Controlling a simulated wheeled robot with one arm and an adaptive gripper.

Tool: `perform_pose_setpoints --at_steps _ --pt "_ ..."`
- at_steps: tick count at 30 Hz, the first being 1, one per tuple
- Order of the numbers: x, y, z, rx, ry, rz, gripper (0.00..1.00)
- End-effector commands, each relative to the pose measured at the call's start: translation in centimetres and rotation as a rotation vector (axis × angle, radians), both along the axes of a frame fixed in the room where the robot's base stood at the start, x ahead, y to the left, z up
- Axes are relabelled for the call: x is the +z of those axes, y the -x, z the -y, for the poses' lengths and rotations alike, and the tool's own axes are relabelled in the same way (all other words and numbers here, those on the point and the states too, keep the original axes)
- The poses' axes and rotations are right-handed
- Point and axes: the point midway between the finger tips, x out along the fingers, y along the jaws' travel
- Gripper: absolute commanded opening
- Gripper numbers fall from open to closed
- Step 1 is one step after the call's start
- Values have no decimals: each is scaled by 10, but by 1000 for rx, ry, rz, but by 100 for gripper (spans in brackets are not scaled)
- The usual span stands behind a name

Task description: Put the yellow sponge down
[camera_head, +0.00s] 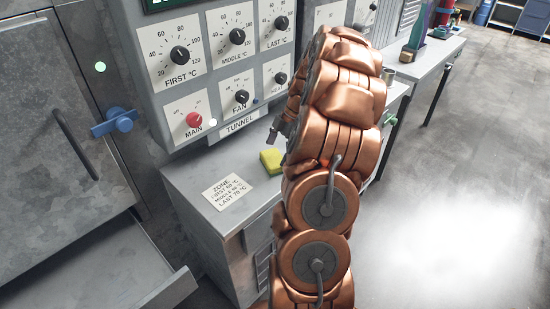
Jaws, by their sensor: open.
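The yellow sponge (271,161) lies on the grey counter top (188,178), below the control panel and close to my arm. Its right end is near or partly behind the arm. My gripper (275,134) is only partly in view, as small dark parts at the left side of my copper arm, just above the sponge. The gripper looks apart from the sponge, though the arm hides much of it. The jaws are open.
A control panel (215,60) with several knobs and a red MAIN knob (194,119) rises behind the counter. A printed label (228,191) lies left of the sponge. A blue latch (117,121) sticks out at left. Open floor (455,200) lies at right.

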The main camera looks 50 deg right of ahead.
Motion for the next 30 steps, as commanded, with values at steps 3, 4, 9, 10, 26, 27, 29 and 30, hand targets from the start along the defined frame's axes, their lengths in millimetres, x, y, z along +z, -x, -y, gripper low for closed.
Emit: perform_pose_setpoints --at_steps 3,4,9,10,26,27,29,30 --pt "17 2 7 1 2 2 100" --pt "22 3 9 1 2 2 100" --pt "46 8 17 1 -1 1 100" --pt "50 9 19 0 -1 0 100" --pt "90 16 33 2 -3 -3 100" --pt "91 16 33 2 -3 -3 100" --pt "91 16 34 2 -3 -3 100" --pt "91 16 33 2 -3 -3 100"
